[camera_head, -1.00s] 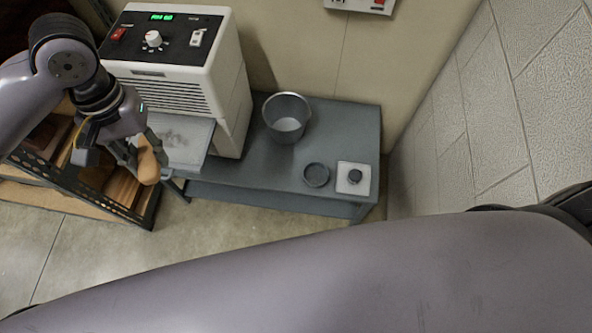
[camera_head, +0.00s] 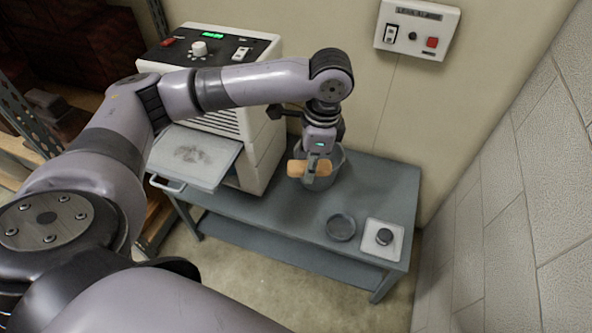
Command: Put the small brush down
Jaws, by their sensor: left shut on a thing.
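The small brush (camera_head: 323,169) shows as a tan, wooden-looking piece lying crosswise in my left gripper (camera_head: 311,168). My left gripper points down and is shut on it. In the picture, brush and gripper lie over the grey metal bucket (camera_head: 334,178) on the grey table, hiding part of its mouth. I cannot tell how high above the bucket they are, or whether the brush touches its rim. Any bristles are hidden or too small to tell. My right gripper is out of view.
A white machine (camera_head: 262,150) with an open tray (camera_head: 185,150) stands left on the table (camera_head: 275,222). A round dark dish (camera_head: 341,227) and a white plate with a dark knob (camera_head: 383,239) are at the right. A switch box (camera_head: 418,28) is on the wall.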

